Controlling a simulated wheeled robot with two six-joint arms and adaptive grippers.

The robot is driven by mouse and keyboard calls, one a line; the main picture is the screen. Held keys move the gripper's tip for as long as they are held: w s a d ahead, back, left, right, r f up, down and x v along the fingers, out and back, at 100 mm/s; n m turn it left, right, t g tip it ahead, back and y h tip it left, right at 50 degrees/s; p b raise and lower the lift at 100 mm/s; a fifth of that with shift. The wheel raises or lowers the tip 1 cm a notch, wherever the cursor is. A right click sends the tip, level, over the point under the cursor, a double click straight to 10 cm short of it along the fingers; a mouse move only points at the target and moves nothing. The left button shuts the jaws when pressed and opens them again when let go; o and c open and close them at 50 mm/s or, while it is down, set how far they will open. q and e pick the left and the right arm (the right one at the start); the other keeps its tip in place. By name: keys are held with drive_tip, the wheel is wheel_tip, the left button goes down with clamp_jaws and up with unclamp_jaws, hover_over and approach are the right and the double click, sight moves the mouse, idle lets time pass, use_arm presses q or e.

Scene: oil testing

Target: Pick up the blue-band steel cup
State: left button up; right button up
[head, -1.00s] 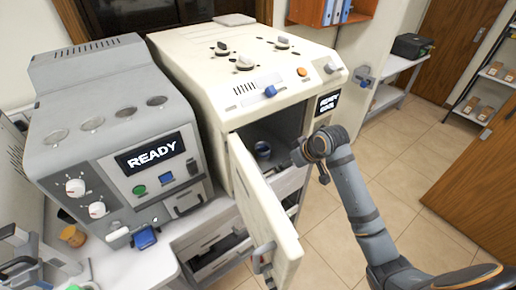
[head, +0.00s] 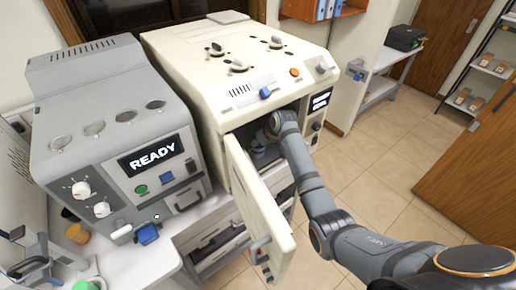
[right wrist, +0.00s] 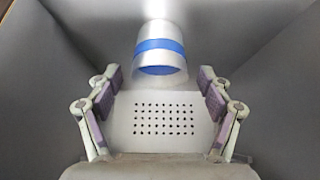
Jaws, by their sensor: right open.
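The blue-band steel cup (right wrist: 160,48) stands inside the chamber of the cream oven (head: 225,85), ahead of my right gripper. My right gripper (right wrist: 160,85) is open and empty. Its two fingers, with purple pads, are spread to either side, and the cup is centred just beyond the fingertips, not touching either. I do not make out my left gripper in the head view.
The oven door (head: 258,205) stands open, just left of my right arm. A perforated plate (right wrist: 162,118) lies on the chamber floor, with grey walls close on both sides.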

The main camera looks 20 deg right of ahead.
drive_tip(key=shift+w+a+f, duration=0.1)
drive_tip(key=shift+w+f, duration=0.25)
drive_tip(key=shift+f, duration=0.25)
drive_tip(key=shift+c, duration=1)
drive_tip(key=c, duration=1.2)
drive_tip(key=shift+o, duration=0.2)
drive_tip(key=shift+s+r+b, duration=0.1)
drive_tip(key=shift+r+b, duration=0.1)
drive_tip(key=shift+b, duration=0.5)
drive_tip(key=s+d+b, duration=0.2)
drive_tip(key=s+d, duration=0.1)
drive_tip(key=s, duration=0.5)
drive_tip(key=s+d+b, duration=0.2)
drive_tip(key=s+d, duration=0.1)
drive_tip(key=s, duration=0.5)
drive_tip(key=shift+s+r, duration=0.2)
drive_tip(key=shift+s, duration=0.2)
